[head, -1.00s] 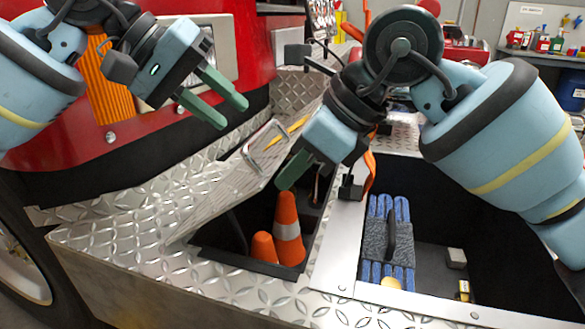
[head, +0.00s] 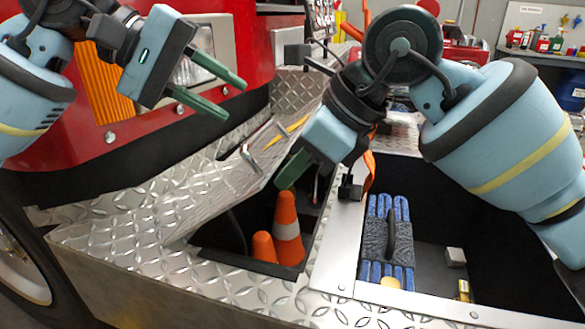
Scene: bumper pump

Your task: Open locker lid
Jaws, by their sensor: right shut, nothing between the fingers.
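The locker lid (head: 212,186) is a diamond-plate panel, tilted up over the left locker compartment (head: 224,240). Its metal handle (head: 251,160) shows near its raised edge. Orange cones (head: 287,228) stand inside the compartment. My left gripper (head: 234,99) is open and empty, above and left of the lid, apart from it. My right gripper (head: 286,182) is shut at the lid's raised right edge, over the compartment opening. Whether it touches the lid is hard to tell.
A second open compartment on the right holds a blue-striped item with a dark handle (head: 390,240) and small objects. A metal strip (head: 340,240) divides the compartments. The red vehicle body (head: 60,130) rises behind the lid.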

